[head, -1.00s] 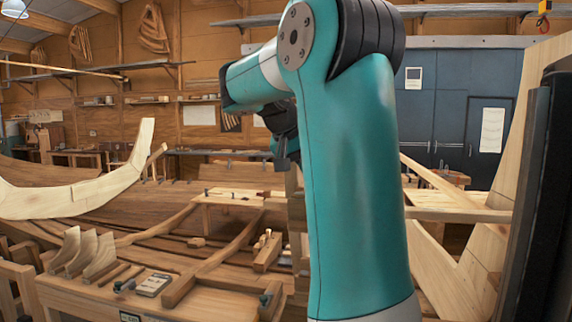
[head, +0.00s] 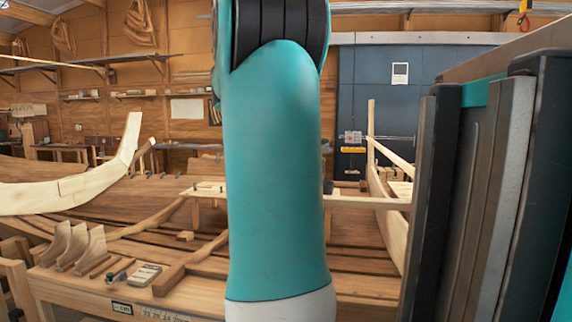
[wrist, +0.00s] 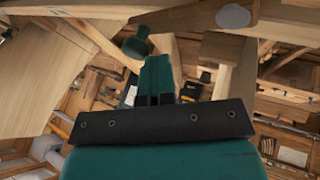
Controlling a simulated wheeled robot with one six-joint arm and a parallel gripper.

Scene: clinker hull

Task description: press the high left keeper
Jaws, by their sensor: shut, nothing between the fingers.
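In the wrist view my gripper (wrist: 157,60) points away from the camera, its two dark green fingers closed together with nothing between them. A dark green rounded knob (wrist: 136,47) shows just beyond and left of the fingertips. I cannot tell whether it is a keeper or whether the fingers touch it. A pale grey oval disc (wrist: 233,16) is on a wooden member at the upper right. I cannot make out the high left keeper for certain.
In the wrist view a broad pale plank (wrist: 40,75) fills the left side. In the head view a curved pale timber (head: 75,190) stands left, and a workbench (head: 65,287) with wooden blocks is at lower left. A blue-grey cabinet (head: 375,100) is behind.

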